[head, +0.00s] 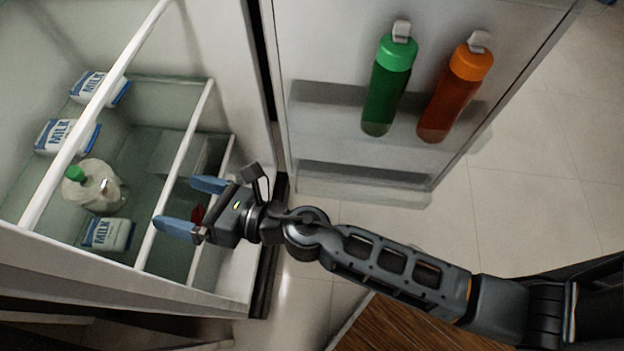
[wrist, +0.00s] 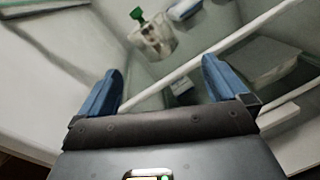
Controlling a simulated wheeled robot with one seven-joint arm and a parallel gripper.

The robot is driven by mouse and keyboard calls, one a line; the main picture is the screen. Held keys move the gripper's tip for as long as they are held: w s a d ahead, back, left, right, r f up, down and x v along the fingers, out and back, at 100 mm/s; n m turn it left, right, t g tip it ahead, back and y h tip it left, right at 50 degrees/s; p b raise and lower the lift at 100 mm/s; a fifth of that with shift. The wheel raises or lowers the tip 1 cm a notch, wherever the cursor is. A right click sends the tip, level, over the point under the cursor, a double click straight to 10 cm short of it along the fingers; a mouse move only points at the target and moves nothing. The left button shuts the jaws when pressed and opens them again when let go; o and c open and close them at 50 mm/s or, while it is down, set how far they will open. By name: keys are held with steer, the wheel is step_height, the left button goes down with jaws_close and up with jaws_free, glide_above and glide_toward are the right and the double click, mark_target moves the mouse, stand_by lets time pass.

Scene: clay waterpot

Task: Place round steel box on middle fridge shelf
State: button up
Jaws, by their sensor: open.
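I see no round steel box in either view. My gripper (head: 180,206) is open and empty, with its blue fingers reaching into the open fridge at the front of the shelves. In the wrist view the two fingers (wrist: 160,70) are spread with nothing between them. Several white-edged glass shelves show in the fridge. The middle one of the three front edges in view, a shelf edge (head: 188,145), runs close by the fingertips. In the wrist view a white shelf edge (wrist: 240,38) passes just beyond the fingers.
Milk cartons (head: 68,137) and a green-capped jug (head: 105,190) stand inside the fridge at left. A pale box (head: 180,153) lies deeper in. The open door (head: 345,185) holds a green bottle (head: 388,90) and an orange bottle (head: 450,95). A wooden surface (head: 400,325) is below my arm.

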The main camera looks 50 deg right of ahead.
steer(key=s+d+r+m+h, duration=0.1)
steer(key=s+d+m+h, duration=0.1)
steer(key=s+d+m, duration=0.5)
steer(key=s+d+r+m+h, duration=0.15)
steer(key=s+d+m, duration=0.25)
steer(key=s+m, duration=0.7)
steer(key=s+d+r+m+h, duration=0.2)
steer(key=s+m, duration=0.4)
steer(key=m, duration=0.3)
steer(key=s+d+r+m+g+h, duration=0.1)
steer(key=s+d+r+m, duration=0.3)
steer(key=m, duration=0.5)
steer(key=s+r+h, duration=0.1)
steer(key=s+r, duration=0.1)
steer(key=s, duration=0.1)
steer(key=shift+s+r+m, duration=0.25)
steer(key=shift+m, duration=0.05)
steer(key=shift+a+h, duration=0.1)
steer(key=shift+h, duration=0.15)
